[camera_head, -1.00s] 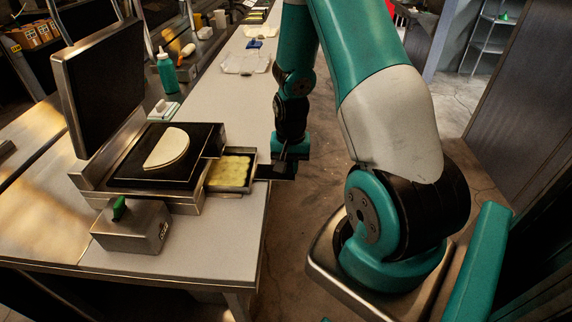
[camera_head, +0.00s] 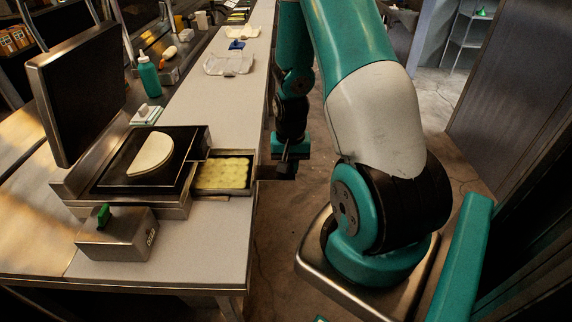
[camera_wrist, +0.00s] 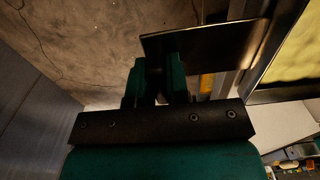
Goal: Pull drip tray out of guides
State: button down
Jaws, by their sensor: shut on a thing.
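The drip tray (camera_head: 224,175) is a shallow metal tray with a lumpy pale-yellow layer in it. In the head view it sticks out to the right from under the griddle (camera_head: 152,163); its left end meets the griddle's side. Its handle reaches past the counter edge to my gripper (camera_head: 281,170). In the wrist view my gripper (camera_wrist: 158,88) is shut on a dark flat plate, the tray's handle (camera_wrist: 205,48), and the yellow layer (camera_wrist: 295,50) shows at the right. The guides are hidden, so I cannot tell how much of the tray is still in them.
A folded tortilla (camera_head: 151,153) lies on the griddle, whose lid (camera_head: 78,95) stands open. A metal box with a green knob (camera_head: 116,234) is in front. The counter (camera_head: 215,235) is clear near its front right corner.

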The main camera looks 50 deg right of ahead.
jog(key=shift+s+d, duration=0.95)
jog(key=shift+s, duration=0.3)
dwell(1.1)
